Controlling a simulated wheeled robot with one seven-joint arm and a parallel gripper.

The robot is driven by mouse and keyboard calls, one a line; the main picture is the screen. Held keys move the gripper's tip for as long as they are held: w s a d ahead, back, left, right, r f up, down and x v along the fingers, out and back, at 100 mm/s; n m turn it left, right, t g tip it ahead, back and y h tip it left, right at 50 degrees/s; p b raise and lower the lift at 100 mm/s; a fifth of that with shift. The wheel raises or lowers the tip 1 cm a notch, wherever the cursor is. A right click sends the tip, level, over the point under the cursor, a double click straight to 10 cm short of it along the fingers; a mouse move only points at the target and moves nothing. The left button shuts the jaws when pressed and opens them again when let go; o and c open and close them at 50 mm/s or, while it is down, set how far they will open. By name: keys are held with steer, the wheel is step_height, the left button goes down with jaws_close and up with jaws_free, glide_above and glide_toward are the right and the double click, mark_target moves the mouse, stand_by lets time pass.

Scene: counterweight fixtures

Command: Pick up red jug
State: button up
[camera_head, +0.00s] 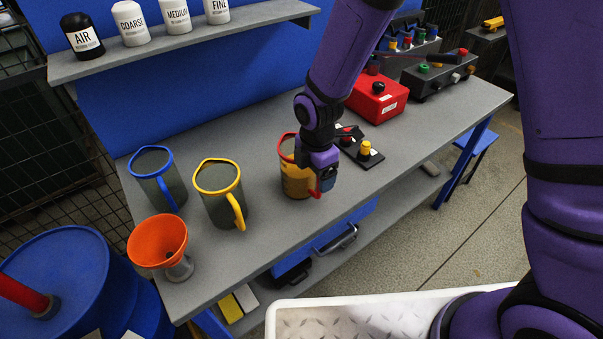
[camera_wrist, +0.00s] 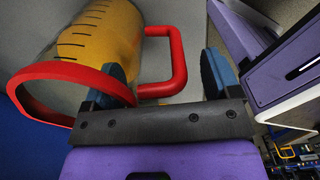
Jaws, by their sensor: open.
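The red jug (camera_head: 292,182) stands upright on the grey workbench, with a red rim, a red handle and yellow showing in its body. In the wrist view the jug (camera_wrist: 100,42) lies at upper left, with dark measuring marks. Its red handle (camera_wrist: 179,58) shows between the two blue finger pads. My gripper (camera_wrist: 162,72) is open around the handle, with a gap visible beside the right pad. In the head view my gripper (camera_head: 324,179) is at the jug's right side and hides part of it.
A yellow-rimmed jug (camera_head: 218,192), a blue-rimmed jug (camera_head: 158,180) and an orange funnel (camera_head: 158,240) stand to the left. A black plate with a yellow knob (camera_head: 365,149) and a red box (camera_head: 377,101) are close behind on the right. A shelf (camera_head: 185,41) holds several labelled bottles.

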steer(key=shift+f, duration=0.6)
steer(key=c, duration=1.4)
